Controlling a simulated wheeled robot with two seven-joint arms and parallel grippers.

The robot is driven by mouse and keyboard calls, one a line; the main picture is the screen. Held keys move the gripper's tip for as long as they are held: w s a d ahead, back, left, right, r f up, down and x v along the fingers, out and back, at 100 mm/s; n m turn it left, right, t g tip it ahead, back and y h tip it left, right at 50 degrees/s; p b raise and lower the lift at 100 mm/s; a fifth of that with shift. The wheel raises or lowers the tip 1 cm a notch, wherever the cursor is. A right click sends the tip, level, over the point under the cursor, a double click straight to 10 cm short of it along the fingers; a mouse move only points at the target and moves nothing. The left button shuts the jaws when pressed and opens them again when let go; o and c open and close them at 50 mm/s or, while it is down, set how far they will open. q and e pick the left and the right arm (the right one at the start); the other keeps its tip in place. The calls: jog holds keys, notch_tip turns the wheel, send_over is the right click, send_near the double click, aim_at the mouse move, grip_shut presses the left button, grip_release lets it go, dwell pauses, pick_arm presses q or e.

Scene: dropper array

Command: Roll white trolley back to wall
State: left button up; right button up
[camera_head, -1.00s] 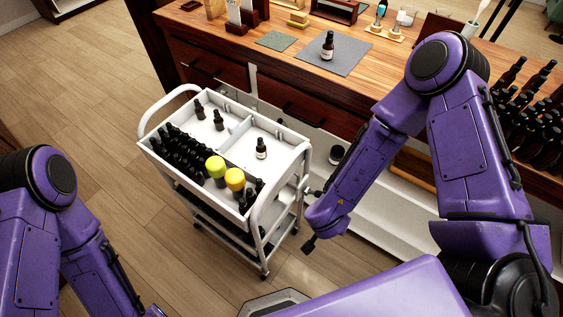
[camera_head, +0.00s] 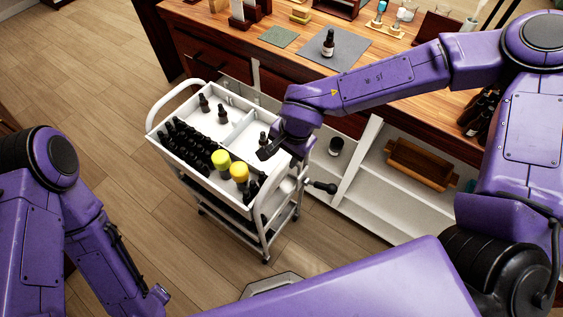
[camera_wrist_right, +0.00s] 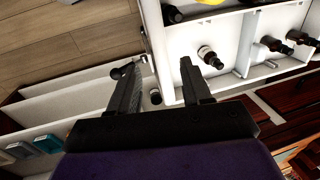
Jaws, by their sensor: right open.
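The white trolley (camera_head: 212,183) stands on the wood floor beside the counter front, with a looped handle at each end. Its top tray holds dark bottles and two yellow-capped ones. My right gripper (camera_head: 293,170) is open at the trolley's right end, one finger over the tray and the other outside. In the right wrist view, the open fingers (camera_wrist_right: 161,76) lie on either side of the tray's white end wall (camera_wrist_right: 160,52); I cannot tell whether they touch it. The purple left arm is at the lower left; its gripper is out of view.
The wooden counter (camera_head: 300,65) runs behind the trolley, with a dropper bottle (camera_head: 328,43) on a grey mat. White open shelving (camera_head: 375,205) below it holds a dark jar (camera_head: 336,146) and a wooden tray (camera_head: 420,164). Floor left of the trolley is clear.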

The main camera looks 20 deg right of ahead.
aim_at(281, 166)
jog(key=f, duration=0.4)
jog(key=w+f, duration=0.1)
jog(key=f, duration=0.1)
jog(key=shift+a+f, duration=0.2)
jog(key=shift+a, duration=0.2)
jog(key=shift+c, duration=0.4)
grip_shut()
